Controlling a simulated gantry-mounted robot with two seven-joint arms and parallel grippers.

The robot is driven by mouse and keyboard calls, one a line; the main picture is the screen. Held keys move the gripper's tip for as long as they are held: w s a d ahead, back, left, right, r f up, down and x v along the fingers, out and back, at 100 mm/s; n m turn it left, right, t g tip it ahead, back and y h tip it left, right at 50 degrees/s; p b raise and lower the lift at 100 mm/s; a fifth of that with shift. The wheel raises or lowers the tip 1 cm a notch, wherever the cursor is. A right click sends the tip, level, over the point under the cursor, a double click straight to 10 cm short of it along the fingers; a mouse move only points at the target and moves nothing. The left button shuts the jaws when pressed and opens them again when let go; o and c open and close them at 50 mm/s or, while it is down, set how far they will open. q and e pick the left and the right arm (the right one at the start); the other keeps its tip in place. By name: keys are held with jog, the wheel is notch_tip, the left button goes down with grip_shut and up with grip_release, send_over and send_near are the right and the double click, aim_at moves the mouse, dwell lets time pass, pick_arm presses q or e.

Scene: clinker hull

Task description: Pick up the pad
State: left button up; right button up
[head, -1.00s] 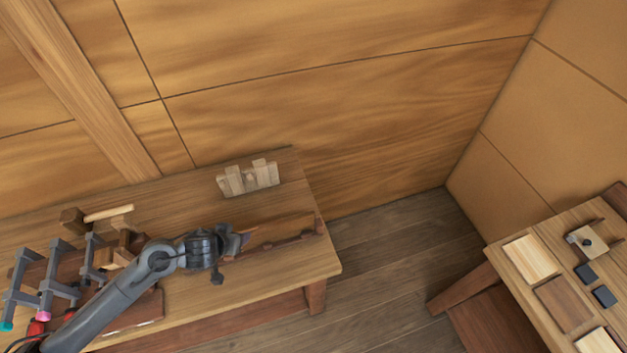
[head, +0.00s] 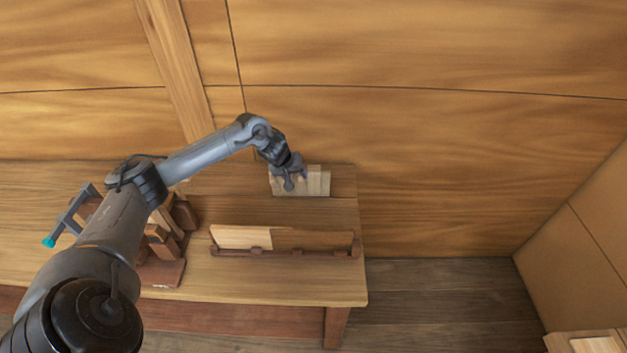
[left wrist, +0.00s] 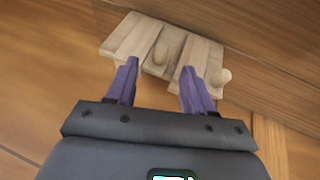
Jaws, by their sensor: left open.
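A pale wooden rack of upright slats (head: 318,181) stands at the back of the bench, near the wall. In the left wrist view the rack (left wrist: 203,55) has gaps between slats, a rounded wooden piece (left wrist: 161,52) in the middle gap, and a small rounded end (left wrist: 222,77) at the right. I cannot tell for certain which piece is the pad. My left gripper (head: 290,180) is open and empty in front of the rack. In the left wrist view its fingertips (left wrist: 159,72) point at the rack, either side of the middle gap. My right gripper is not in view.
A low dark holder (head: 300,251) with a pale and a brown panel lies along the bench (head: 230,281) front. Clamps and wooden blocks (head: 160,233) stand at the left, partly behind my arm. The wall (head: 420,130) is close behind the rack.

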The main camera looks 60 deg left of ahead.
aim_at(300, 181)
pick_arm(q)
jog(key=shift+x, duration=3.05)
jog(key=shift+s, duration=0.15)
grip_shut()
